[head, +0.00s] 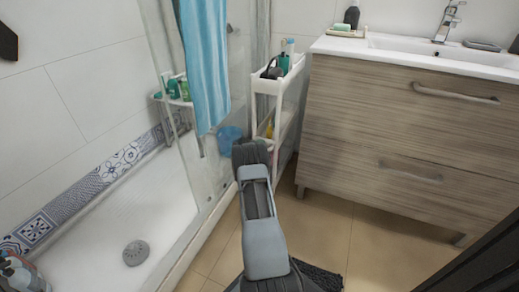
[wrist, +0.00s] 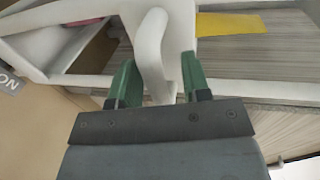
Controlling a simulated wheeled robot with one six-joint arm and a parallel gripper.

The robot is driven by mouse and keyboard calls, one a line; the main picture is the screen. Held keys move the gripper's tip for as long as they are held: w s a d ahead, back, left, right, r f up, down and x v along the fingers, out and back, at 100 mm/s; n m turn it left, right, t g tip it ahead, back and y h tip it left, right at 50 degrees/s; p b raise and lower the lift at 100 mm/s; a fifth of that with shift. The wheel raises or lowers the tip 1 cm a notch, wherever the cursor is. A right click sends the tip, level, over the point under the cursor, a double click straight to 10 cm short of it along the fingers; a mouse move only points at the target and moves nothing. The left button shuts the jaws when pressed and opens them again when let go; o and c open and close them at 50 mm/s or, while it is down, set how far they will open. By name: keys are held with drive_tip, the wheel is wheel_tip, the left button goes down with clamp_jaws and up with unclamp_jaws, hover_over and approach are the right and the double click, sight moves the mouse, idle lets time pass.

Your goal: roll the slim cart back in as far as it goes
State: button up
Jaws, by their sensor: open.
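The slim white cart (head: 272,88) stands in the gap between the shower glass and the wooden vanity, with bottles on its top tier. In the wrist view its white frame (wrist: 65,65) fills the upper part, with a curved white handle (wrist: 153,50) in the middle. My gripper (wrist: 160,78) is open, its two green fingers on either side of the handle's lower part. I cannot tell whether either finger touches it. In the head view my arm reaches up to the cart's front, and the fingertips are hidden.
The vanity (head: 395,130) with its white basin is close on the cart's right. The shower glass, a hanging blue towel (head: 205,65) and the shower tray (head: 115,225) are on the left. Tan floor (head: 330,225) is open in front of the vanity.

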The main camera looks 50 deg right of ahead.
drive_tip(key=p+v, duration=0.5)
drive_tip(key=v, duration=0.8)
drive_tip(key=shift+s+a+r, duration=0.2)
drive_tip(key=shift+a, duration=0.1)
